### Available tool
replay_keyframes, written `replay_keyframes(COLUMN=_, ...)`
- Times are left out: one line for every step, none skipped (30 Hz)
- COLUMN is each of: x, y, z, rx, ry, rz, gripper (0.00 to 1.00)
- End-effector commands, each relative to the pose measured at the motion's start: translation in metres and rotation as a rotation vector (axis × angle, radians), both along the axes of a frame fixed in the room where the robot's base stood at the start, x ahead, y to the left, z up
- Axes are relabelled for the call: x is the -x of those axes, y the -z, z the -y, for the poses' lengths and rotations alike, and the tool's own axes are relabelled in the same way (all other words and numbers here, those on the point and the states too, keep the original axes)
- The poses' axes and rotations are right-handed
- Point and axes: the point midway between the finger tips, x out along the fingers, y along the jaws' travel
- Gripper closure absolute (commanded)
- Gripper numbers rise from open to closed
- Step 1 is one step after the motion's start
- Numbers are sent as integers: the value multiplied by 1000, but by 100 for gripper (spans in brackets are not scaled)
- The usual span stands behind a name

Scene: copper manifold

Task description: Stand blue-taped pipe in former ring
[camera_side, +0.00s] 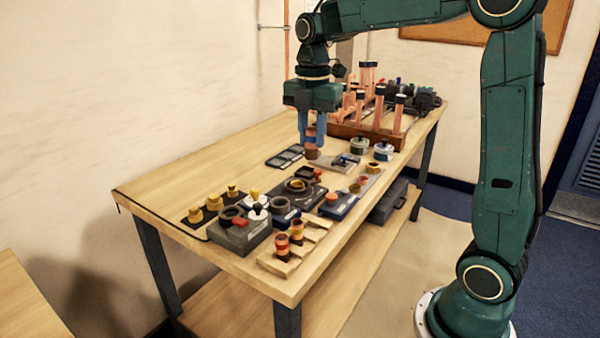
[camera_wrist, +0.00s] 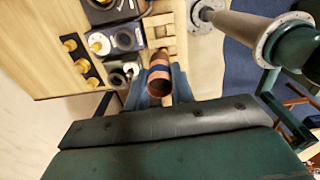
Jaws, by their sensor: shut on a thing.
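My gripper (camera_side: 312,140) has blue fingers pointing down and is shut on a short copper pipe (camera_side: 312,153), held over the middle of the bench. A dark ring (camera_side: 297,186) lies on a dark plate nearer the front of the bench. Other dark rings stand close by, and I cannot tell which one is the former ring.
A rack (camera_side: 362,137) of upright copper pipes stands behind my gripper. A grey block (camera_side: 240,235), a blue block (camera_side: 338,207) and a wooden holder (camera_side: 292,248) with two banded pieces fill the front. The bench's left side (camera_side: 190,185) has clear wood.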

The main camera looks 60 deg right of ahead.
Motion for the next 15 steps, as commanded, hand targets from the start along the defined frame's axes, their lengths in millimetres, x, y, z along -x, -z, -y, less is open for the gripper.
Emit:
replay_keyframes(x=0, y=0, z=0, rx=0, ry=0, rz=0, gripper=98)
replay_keyframes(x=0, y=0, z=0, rx=0, ry=0, rz=0, gripper=98)
replay_keyframes(x=0, y=0, z=0, rx=0, ry=0, rz=0, gripper=98)
replay_keyframes(x=0, y=0, z=0, rx=0, ry=0, rz=0, gripper=98)
replay_keyframes(x=0, y=0, z=0, rx=0, ry=0, rz=0, gripper=98)
replay_keyframes(x=0, y=0, z=0, rx=0, ry=0, rz=0, gripper=98)
replay_keyframes(x=0, y=0, z=0, rx=0, ry=0, rz=0, gripper=98)
replay_keyframes(x=0, y=0, z=0, rx=0, ry=0, rz=0, gripper=98)
replay_keyframes(x=0, y=1, z=0, rx=0, ry=0, rz=0, gripper=98)
replay_keyframes(x=-1, y=1, z=0, rx=0, ry=0, rz=0, gripper=98)
replay_keyframes(x=-1, y=1, z=0, rx=0, ry=0, rz=0, gripper=98)
replay_keyframes(x=-3, y=2, z=0, rx=0, ry=0, rz=0, gripper=98)
replay_keyframes(x=-4, y=3, z=0, rx=0, ry=0, rz=0, gripper=98)
replay_keyframes(x=-6, y=4, z=0, rx=0, ry=0, rz=0, gripper=98)
replay_keyframes(x=-8, y=7, z=1, rx=0, ry=0, rz=0, gripper=98)
